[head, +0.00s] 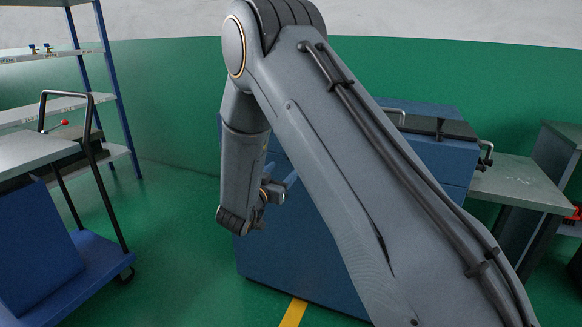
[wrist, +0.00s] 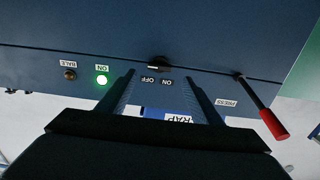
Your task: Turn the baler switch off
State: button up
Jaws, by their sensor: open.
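The baler is the blue cabinet (head: 285,250) behind my arm in the head view. Its front panel shows upside down in the wrist view. The baler switch (wrist: 157,64) is a small black knob beside OFF and ON labels; I cannot tell clearly which one it points to. A green lamp (wrist: 102,80) labelled ON is lit. My gripper (wrist: 161,82) is open and empty, its two fingers reaching toward the panel on either side of the switch in the picture. In the head view my gripper (head: 288,182) is in front of the cabinet, partly hidden by my wrist.
A red-handled lever (wrist: 262,110) labelled PRESS is right of the switch in the wrist view. A dark button (wrist: 70,75) labelled BALE is at left. A blue trolley (head: 75,280) and shelves (head: 118,95) stand left; a grey bench (head: 522,182) is at right.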

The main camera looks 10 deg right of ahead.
jog(key=x, duration=0.7)
jog(key=shift+w+d, duration=0.2)
jog(key=c, duration=1.1)
